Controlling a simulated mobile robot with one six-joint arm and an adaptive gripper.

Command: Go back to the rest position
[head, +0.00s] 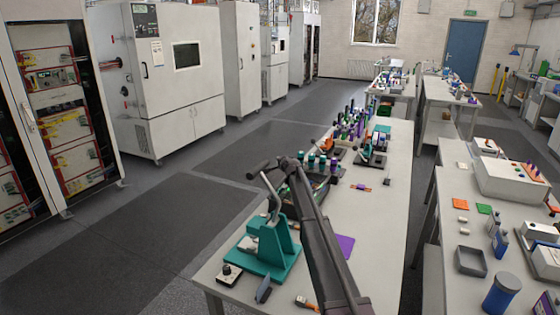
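My dark grey arm (322,235) rises from the bottom edge of the head view and slants up and left over the near bench. Its far end, with short dark parts (262,168), is above and behind a teal hand press (268,250). I cannot make out the fingers of my gripper there, nor whether it holds anything. A pale lever (271,192) stands up at the press, close to the arm's end in the picture; I cannot tell whether they touch. The arm hides part of the bench and some items behind it.
The near bench (385,220) carries a purple mat (344,246), a small black device (230,275) and racks of coloured bottles (352,122). A second bench at right holds a blue cup (501,292) and grey tray (470,261). Cabinets (172,75) line the left; the floor between (120,225) is clear.

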